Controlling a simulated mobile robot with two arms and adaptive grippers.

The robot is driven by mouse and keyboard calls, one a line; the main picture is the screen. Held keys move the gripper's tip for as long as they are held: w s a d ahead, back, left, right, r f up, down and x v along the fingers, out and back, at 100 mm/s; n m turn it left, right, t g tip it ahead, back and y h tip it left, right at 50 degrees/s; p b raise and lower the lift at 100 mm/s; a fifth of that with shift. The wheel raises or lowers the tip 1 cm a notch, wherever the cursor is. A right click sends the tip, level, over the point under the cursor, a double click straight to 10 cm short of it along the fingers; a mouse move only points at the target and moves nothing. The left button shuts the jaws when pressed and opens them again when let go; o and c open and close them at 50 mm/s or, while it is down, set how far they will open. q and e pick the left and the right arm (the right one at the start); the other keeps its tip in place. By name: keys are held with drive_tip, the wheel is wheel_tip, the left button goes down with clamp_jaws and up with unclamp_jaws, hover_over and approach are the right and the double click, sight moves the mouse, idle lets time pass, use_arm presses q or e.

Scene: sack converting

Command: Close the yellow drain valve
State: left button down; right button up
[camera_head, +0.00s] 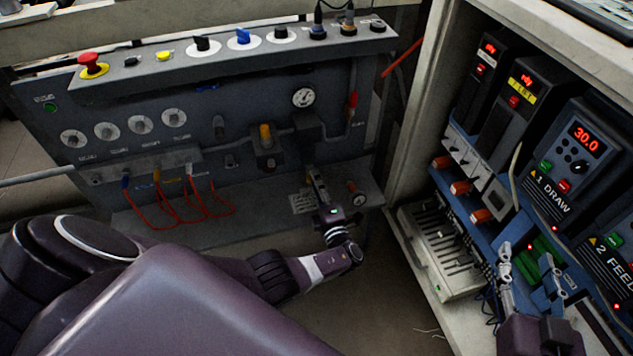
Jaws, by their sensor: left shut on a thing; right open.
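My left gripper (314,180) is at the lower right of the dark panel, just above its shelf. It is shut on a small part there, which its fingers mostly hide; I cannot tell whether this is the yellow drain valve. A yellow-orange handle (265,133) stands upright on a dark block (267,158) up and to the left of this gripper, apart from it. My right gripper (530,268) is open in front of the cabinet at the lower right. I see nothing between its fingers.
A round gauge (303,97) and a red handle (352,104) are above my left gripper; a smaller gauge (359,200) is beside it. Red cables (168,212) hang at the left. The cabinet wall (413,105) rises at the right. Drives (578,150) fill the cabinet.

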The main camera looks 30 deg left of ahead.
use_arm(q)
drive_tip(key=c, duration=2)
unclamp_jaws()
drive_tip(key=shift+a, duration=0.1)
drive_tip(key=shift+s+d+f, duration=0.1)
drive_tip(key=shift+s+d, duration=0.3)
drive_tip(key=shift+d, duration=0.15)
drive_tip(key=v, duration=1)
drive_tip(key=shift+s+d, duration=0.2)
drive_tip(key=shift+s, duration=0.1)
